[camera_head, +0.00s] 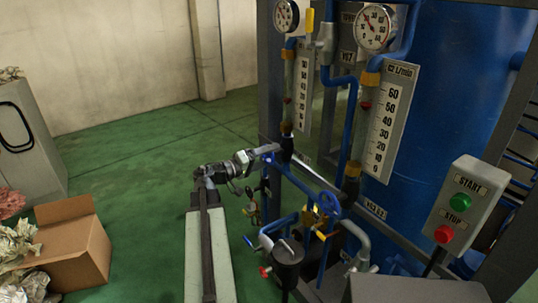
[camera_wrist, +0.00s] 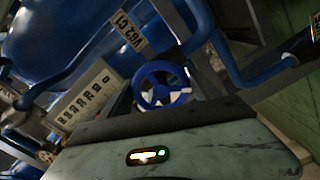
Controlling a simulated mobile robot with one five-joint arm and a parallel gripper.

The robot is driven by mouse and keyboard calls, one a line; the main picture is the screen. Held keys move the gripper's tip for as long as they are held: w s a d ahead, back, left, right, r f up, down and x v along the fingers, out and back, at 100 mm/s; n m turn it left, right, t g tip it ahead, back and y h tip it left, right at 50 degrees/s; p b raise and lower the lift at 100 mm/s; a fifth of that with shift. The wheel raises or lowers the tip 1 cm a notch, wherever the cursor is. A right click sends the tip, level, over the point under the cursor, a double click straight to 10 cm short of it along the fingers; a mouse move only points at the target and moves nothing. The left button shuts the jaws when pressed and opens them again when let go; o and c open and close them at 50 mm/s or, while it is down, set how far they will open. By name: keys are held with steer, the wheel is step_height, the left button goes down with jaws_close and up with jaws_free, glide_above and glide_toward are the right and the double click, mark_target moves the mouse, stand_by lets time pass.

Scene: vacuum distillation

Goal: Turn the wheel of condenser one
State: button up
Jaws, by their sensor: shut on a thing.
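A blue spoked wheel (camera_wrist: 162,84) shows in the wrist view, straight ahead of my wrist housing, with a tag and a scale plate to its left. My gripper (camera_head: 276,154) is at the lower end of the left flow meter (camera_head: 303,85) in the head view, at the end of my outstretched arm. There it is shut on a blue part, which I take to be this wheel; the contact is mostly hidden. Another blue wheel (camera_head: 328,205) is lower right in the head view, apart from my gripper, below the right meter marked C2 (camera_head: 391,120).
Blue pipes and small valves (camera_head: 266,242) crowd the space right of my arm. A START/STOP box (camera_head: 462,205) stands at the right, before a large blue tank (camera_head: 450,95). An open cardboard box (camera_head: 75,240) lies at the left. Green floor (camera_head: 130,170) is clear behind my arm.

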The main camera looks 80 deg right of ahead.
steer(key=n, duration=0.6)
steer(key=shift+w+r+n, duration=0.1)
steer(key=shift+n, duration=0.2)
steer(key=n, duration=0.5)
steer(key=shift+r+n, duration=0.1)
steer(key=shift+n, duration=0.2)
steer(key=o, duration=1.4)
steer(key=v, duration=0.7)
steer(key=shift+w+a, duration=0.25)
steer(key=shift+w, duration=0.05)
